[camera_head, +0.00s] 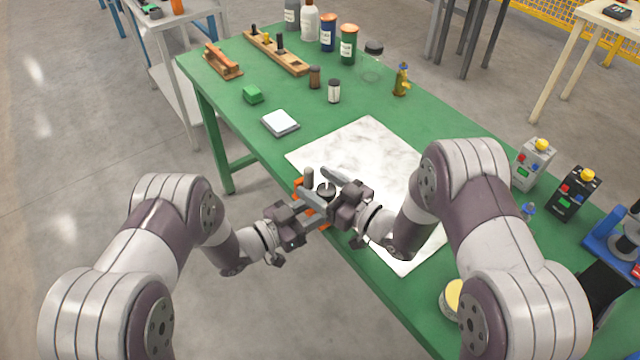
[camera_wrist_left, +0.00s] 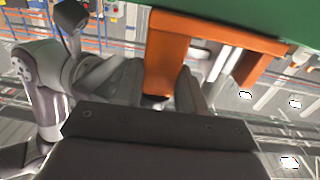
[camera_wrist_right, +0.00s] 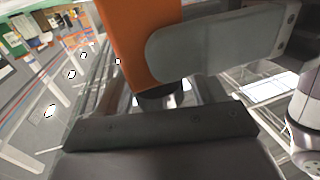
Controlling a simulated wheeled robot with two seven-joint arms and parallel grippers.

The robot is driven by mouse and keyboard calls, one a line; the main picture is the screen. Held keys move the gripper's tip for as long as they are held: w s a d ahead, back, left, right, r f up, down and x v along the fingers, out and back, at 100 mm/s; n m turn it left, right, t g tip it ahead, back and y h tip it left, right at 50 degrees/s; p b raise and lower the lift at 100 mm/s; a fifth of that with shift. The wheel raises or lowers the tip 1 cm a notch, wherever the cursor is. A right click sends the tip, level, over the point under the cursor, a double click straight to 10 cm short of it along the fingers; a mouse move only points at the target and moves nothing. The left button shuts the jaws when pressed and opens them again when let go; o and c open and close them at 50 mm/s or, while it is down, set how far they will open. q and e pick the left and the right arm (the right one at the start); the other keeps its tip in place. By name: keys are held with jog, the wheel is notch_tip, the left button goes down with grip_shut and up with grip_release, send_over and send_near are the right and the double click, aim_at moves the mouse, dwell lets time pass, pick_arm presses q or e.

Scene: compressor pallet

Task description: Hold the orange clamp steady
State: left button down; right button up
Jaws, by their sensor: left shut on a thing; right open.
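The orange clamp (camera_head: 299,186) sits at the near edge of the green table, mostly hidden in the head view by my grippers. My left gripper (camera_head: 312,203) is shut on it; in the left wrist view the orange clamp body (camera_wrist_left: 166,55) stands between the two grey fingers. My right gripper (camera_head: 330,184) is open beside the clamp, close to a dark round part (camera_head: 325,190). In the right wrist view the orange bar (camera_wrist_right: 135,40) is very near, with a grey finger across its right side; I cannot tell whether the right fingers touch the clamp.
A white marbled sheet (camera_head: 370,145) lies on the green table (camera_head: 215,90) just beyond the clamp. A grey-white square device (camera_head: 280,122) and a green block (camera_head: 253,94) lie to the left. Bottles and jars stand at the back. Button boxes (camera_head: 533,163) stand at right.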

jog(key=c, duration=1)
jog(key=shift+m+t+h, duration=0.4)
jog(key=shift+t, duration=0.1)
jog(key=m+t+h, duration=0.3)
jog(key=h, duration=0.1)
jog(key=shift+w+d, duration=0.1)
jog(key=shift+w, duration=0.05)
jog(key=shift+w+d+m+t+h, duration=0.15)
jog(key=shift+m+t+h, duration=0.35)
jog(key=shift+m+h, duration=0.7)
jog(key=shift+d+m+t+h, duration=0.2)
jog(key=shift+m+t+h, duration=0.4)
jog(key=shift+h, duration=1)
jog(key=shift+m, duration=0.3)
